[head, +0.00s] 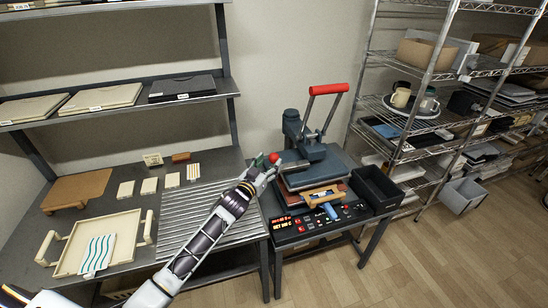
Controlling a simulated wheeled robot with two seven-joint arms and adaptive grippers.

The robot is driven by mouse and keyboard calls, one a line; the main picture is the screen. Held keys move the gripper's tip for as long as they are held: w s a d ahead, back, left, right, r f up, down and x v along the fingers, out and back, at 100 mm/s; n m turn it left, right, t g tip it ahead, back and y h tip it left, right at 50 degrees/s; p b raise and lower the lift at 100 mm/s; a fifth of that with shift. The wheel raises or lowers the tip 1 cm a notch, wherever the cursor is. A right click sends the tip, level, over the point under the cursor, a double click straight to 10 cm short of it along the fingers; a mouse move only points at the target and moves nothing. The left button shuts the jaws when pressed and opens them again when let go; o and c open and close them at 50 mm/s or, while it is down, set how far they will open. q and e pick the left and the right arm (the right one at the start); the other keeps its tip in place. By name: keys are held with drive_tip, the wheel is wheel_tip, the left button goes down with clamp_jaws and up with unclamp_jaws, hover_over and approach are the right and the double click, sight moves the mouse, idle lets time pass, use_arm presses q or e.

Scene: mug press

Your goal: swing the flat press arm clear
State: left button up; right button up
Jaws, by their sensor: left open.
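The flat press (333,168) stands on a small dark table, with a dark upper plate and a long lever ending in a red grip (328,89). The lever is raised. A red ball knob (274,158) sticks out at the press's left side. My left gripper (266,167) is open at this knob, its fingers partly overlapping it in the picture. I cannot tell whether they touch it. A wooden-framed piece with a blue handle (328,209) lies at the front of the press. My right gripper is out of view.
A control panel (315,225) with lit red digits fronts the press. A black bin (377,188) stands close on its right. A ribbed metal rack (208,218) and a cream tray (72,242) lie on the left bench. A wire shelf (400,107) stands right.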

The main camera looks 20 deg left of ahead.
sight(272, 160)
use_arm(q)
drive_tip(key=shift+w+d, duration=0.25)
drive_tip(key=shift+w, duration=0.9)
drive_tip(key=shift+w+d, duration=0.2)
drive_tip(key=shift+w, duration=0.95)
clamp_jaws()
